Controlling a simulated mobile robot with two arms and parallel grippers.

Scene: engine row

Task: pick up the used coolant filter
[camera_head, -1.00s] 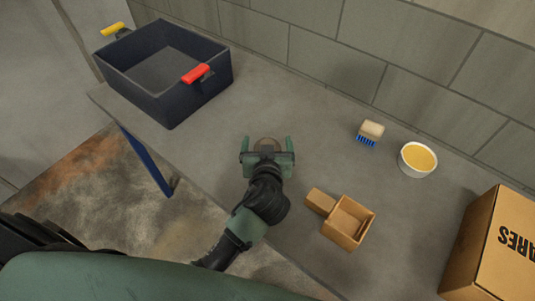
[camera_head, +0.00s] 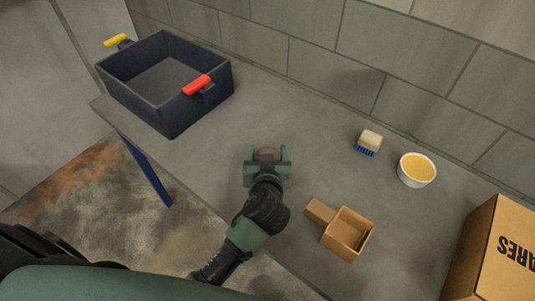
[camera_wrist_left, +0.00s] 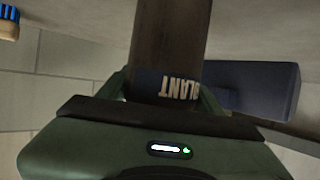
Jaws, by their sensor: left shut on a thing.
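The used coolant filter is a brown cylinder (camera_wrist_left: 170,40) with a dark band and pale letters reading "LANT" in the left wrist view. Its round brownish top (camera_head: 267,151) shows in the head view. My left gripper (camera_head: 268,157) is shut on it, with a green finger on each side. Its grip in the left wrist view is low on the picture, around the dark band. The far end of the filter runs out of the wrist view, and I cannot tell whether it is clear of the bench. My right gripper is not in view.
The grey bench (camera_head: 310,130) is clear around the gripper. A dark crate (camera_head: 160,95) with yellow and red handles stands at left. A small open cardboard box (camera_head: 348,233), a brush (camera_head: 369,142), a yellow-filled bowl (camera_head: 416,169) and a large carton (camera_head: 495,250) are right.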

